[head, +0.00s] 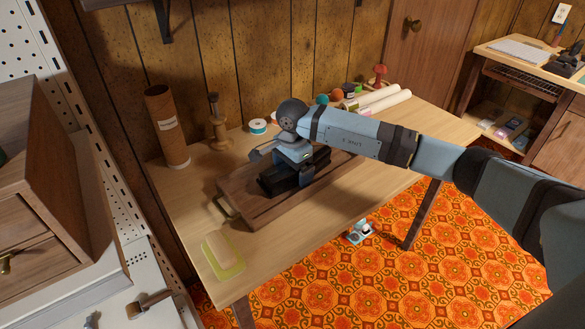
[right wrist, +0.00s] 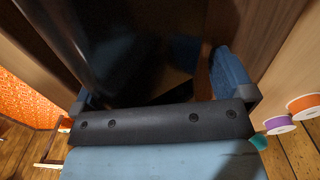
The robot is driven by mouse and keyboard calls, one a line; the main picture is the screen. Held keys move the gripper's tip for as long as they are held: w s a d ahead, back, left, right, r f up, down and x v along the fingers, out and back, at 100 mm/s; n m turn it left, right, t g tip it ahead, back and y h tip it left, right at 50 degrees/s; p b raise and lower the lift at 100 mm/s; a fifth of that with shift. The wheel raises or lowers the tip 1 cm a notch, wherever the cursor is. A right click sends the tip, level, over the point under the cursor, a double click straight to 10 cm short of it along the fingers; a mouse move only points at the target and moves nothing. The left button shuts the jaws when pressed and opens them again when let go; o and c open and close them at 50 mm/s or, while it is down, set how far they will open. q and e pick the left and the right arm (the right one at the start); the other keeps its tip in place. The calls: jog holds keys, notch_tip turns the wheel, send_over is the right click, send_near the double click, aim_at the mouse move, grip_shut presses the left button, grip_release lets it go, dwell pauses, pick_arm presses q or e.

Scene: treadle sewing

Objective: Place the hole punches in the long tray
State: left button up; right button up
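A long brown wooden piece (head: 262,213), which looks like the long tray, lies across the table. My right gripper (head: 288,168) is low over its middle, fingers pointing down. A long black object (head: 280,181), possibly a hole punch, sits under and between the fingers on the wood. In the right wrist view my gripper (right wrist: 160,85) has its two blue fingers far apart, with a dark, unclear shape between them. I cannot tell whether they press on it. My left gripper is not in view.
A flat yellow-green piece (head: 222,256) lies near the table's left front corner. A cardboard tube (head: 167,125), a wooden spindle (head: 217,125) and a thread spool (head: 258,126) stand along the back. White rolls (head: 380,101) lie at the right. The table's front strip is clear.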

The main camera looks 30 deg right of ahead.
notch_tip(320, 180, up, 11)
jog(key=shift+r+p, duration=0.1)
jog(key=shift+p, duration=0.95)
jog(key=shift+r, duration=0.55)
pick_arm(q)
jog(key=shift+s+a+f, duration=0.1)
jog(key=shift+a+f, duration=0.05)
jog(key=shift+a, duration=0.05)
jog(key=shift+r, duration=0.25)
pick_arm(e)
jog(key=shift+f, duration=0.1)
